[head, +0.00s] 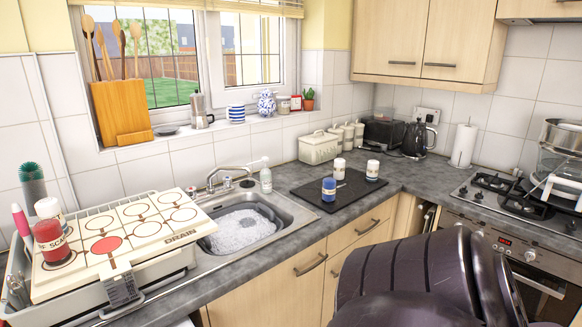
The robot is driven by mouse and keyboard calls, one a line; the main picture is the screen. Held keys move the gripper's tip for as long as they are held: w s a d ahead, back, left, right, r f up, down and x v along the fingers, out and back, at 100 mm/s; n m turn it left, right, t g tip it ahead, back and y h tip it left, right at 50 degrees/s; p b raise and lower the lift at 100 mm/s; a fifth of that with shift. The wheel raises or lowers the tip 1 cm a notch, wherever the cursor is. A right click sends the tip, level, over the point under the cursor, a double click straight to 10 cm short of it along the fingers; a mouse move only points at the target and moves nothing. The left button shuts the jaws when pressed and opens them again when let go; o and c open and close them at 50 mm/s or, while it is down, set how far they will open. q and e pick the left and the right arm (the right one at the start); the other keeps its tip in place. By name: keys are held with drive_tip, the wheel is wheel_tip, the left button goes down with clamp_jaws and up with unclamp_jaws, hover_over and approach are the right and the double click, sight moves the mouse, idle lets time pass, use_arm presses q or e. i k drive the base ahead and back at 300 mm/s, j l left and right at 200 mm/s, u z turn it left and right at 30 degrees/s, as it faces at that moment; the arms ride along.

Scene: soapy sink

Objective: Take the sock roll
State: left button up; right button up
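I cannot tell which thing is the sock roll. Several short labelled rolls are in view. A red roll (52,241) stands upright on the left end of the drain board (150,232), its label partly readable as "SCA". A white roll (50,210) stands just behind it. On the dark mat (325,188) right of the sink stand a blue roll (329,190) and two white rolls, one behind it (339,168) and one to the right (372,170). Their labels are too small to read. Neither gripper shows in the head view.
The sink (245,232) holds foamy water below the faucet (228,178). A soap bottle (266,178) stands behind it. A kettle (418,138) and a hob (508,190) are at the right. A large dark form covers the lower right. The counter in front of the mat is clear.

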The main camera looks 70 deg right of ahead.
sight(373, 165)
drive_tip(key=z, duration=2.8)
drive_tip(key=i+l+u, duration=0.1)
drive_tip(key=u, duration=0.35)
drive_tip(key=i+l+u, duration=0.15)
drive_tip(key=u, duration=0.35)
drive_tip(key=i+l+u, duration=0.45)
drive_tip(key=l, duration=0.3)
drive_tip(key=i+l, duration=0.1)
drive_tip(key=l, duration=0.35)
drive_tip(key=i+l+u, duration=0.1)
drive_tip(key=l, duration=0.3)
drive_tip(key=i+l, duration=0.15)
drive_tip(key=l, duration=0.3)
drive_tip(key=i+l+u, duration=0.1)
drive_tip(key=l, duration=0.35)
drive_tip(key=i+l, duration=0.1)
drive_tip(key=l, duration=0.35)
